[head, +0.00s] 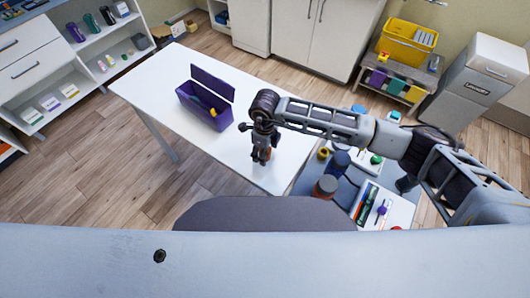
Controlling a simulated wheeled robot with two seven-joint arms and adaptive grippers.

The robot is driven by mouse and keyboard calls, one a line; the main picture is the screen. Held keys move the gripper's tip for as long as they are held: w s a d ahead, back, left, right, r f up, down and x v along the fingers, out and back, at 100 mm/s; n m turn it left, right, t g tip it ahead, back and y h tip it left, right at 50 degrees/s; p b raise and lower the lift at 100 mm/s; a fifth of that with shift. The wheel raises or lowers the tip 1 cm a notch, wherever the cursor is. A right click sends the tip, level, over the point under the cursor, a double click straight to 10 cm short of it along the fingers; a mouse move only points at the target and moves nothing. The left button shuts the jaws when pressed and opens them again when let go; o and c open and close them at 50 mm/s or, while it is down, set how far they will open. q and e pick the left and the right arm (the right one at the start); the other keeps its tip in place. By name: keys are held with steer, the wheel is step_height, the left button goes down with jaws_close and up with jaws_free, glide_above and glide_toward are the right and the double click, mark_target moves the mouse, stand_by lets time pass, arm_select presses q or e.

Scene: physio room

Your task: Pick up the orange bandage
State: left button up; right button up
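My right gripper (262,155) points down over the white table (155,85), near its front right part. A small patch of orange, probably the orange bandage (266,152), shows at its fingers. The fingers hide most of it, so I cannot tell whether they are closed on it or only around it. My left gripper is not in view.
An open purple box (205,112) with yellow and orange things inside stands on the table, left of my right gripper. A lower grey surface (340,190) at the right holds jars and trays. Shelves (85,50) stand at the left. The table's left part is clear.

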steer(key=c, duration=1)
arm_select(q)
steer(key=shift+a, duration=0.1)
arm_select(e)
steer(key=shift+r, duration=0.1)
step_height(320, 180, up, 8)
steer(key=shift+r+b, duration=0.2)
steer(key=shift+b, duration=0.25)
steer(key=shift+r, duration=0.7)
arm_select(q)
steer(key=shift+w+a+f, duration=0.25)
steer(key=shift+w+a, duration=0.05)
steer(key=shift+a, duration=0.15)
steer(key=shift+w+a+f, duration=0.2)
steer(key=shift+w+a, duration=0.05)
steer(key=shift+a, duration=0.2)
